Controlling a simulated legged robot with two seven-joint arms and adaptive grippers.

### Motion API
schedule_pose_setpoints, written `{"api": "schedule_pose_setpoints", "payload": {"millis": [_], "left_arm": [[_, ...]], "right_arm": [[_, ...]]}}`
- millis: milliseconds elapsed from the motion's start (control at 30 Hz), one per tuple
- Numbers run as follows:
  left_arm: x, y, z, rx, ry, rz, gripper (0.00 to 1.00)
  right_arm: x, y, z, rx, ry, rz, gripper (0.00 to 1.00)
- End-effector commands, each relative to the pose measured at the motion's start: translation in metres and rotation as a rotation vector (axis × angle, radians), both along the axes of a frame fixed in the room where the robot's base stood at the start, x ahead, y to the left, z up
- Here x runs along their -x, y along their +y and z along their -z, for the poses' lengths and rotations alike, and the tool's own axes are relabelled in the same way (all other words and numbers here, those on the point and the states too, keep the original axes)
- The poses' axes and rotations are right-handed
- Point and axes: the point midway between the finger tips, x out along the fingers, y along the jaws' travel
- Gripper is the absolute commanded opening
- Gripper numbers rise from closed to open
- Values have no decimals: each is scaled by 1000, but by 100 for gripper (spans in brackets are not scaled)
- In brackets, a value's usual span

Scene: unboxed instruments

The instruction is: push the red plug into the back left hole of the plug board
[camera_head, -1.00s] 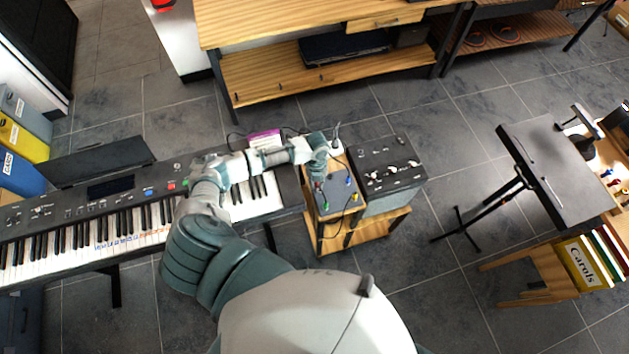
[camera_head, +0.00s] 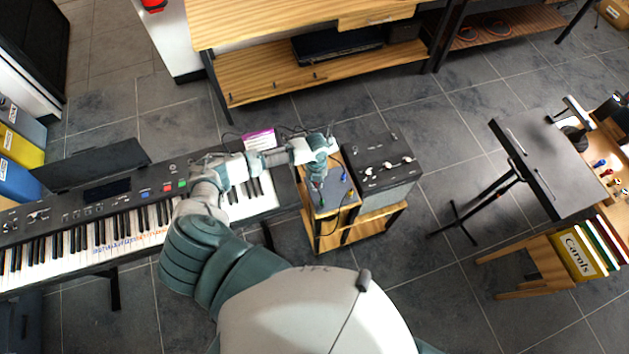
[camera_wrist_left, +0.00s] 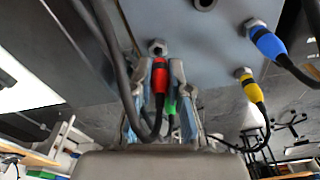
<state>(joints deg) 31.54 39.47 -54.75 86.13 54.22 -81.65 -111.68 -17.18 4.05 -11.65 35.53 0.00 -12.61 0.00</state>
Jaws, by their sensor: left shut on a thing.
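The plug board (camera_head: 347,189) is a grey-blue plate on a wooden stand beside the keyboard. My left gripper (camera_head: 316,184) is over its left part, fingers pointing at the board. In the left wrist view, the gripper (camera_wrist_left: 159,80) is shut around the red plug (camera_wrist_left: 159,84), whose black cable loops below it. The plug's front end is at a metal collar (camera_wrist_left: 158,47) on the board; I cannot tell how deep it sits. A green plug (camera_wrist_left: 170,105) shows behind the red one, partly hidden. My right gripper is not in view.
A blue plug (camera_wrist_left: 268,42) and a yellow plug (camera_wrist_left: 251,90) with cables stand in the board. An open hole (camera_wrist_left: 203,3) shows at the top edge. A black-topped amplifier (camera_head: 380,165) stands close to the right, the keyboard (camera_head: 100,215) to the left.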

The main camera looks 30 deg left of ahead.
Motion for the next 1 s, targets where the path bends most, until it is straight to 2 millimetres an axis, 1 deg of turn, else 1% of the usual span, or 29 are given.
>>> {"api": "schedule_pose_setpoints", "payload": {"millis": [200, 433, 633, 867, 1000], "left_arm": [[0, 2, 4, 3, 1, 0, 0], [0, 2, 9, 3, 1, 0, 0], [0, 2, 12, 3, 1, 0, 0], [0, 1, 16, 1, 0, 0, 0], [0, 1, 19, 3, 1, 0, 0]], "right_arm": [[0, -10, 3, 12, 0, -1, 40], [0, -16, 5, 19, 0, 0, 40], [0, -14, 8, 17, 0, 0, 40], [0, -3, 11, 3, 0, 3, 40], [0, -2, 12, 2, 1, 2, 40]]}}
